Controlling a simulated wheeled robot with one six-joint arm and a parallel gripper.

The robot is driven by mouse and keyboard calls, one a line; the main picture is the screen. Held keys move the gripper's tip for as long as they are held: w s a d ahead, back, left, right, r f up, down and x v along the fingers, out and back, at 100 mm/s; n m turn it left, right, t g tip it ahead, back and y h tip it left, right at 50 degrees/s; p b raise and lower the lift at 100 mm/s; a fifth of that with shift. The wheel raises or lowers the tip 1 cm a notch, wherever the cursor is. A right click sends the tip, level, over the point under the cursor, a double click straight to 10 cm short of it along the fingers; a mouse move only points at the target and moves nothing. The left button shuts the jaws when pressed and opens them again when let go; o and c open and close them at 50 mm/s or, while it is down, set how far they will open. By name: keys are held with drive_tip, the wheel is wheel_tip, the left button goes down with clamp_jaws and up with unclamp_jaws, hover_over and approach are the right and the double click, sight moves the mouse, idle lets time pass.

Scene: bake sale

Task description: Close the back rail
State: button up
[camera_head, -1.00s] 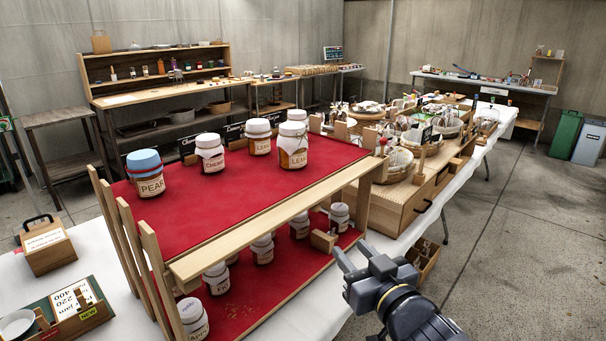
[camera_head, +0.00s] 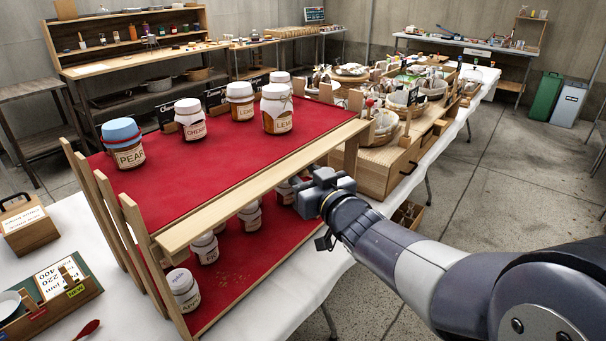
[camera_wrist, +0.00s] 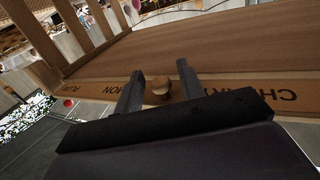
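A wooden display stand with two red-lined shelves (camera_head: 215,188) holds jars. A pale wooden rail (camera_head: 262,184) runs along the upper shelf's near edge. Which rail is the back rail is not clear from the head view. My gripper (camera_head: 318,198) is by the stand's right near side, its fingers partly hidden. In the wrist view, a wooden strip with upside-down lettering (camera_wrist: 240,97), partly readable as "CHERRY" and "MON", crosses ahead. A small round wooden knob (camera_wrist: 161,91) shows between my gripper's two spread fingers (camera_wrist: 160,84). I cannot tell whether they touch it.
Jars stand on both shelves, including a blue-lidded PEAR jar (camera_head: 124,145). Upright slats (camera_head: 142,250) line the stand's left end. A wooden box with baskets (camera_head: 380,170) stands close on the right. A wooden carrier (camera_head: 25,225) sits left. Floor to the right is free.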

drive_tip(key=shift+w+a, duration=0.1)
drive_tip(key=shift+c, duration=0.3)
clamp_jaws()
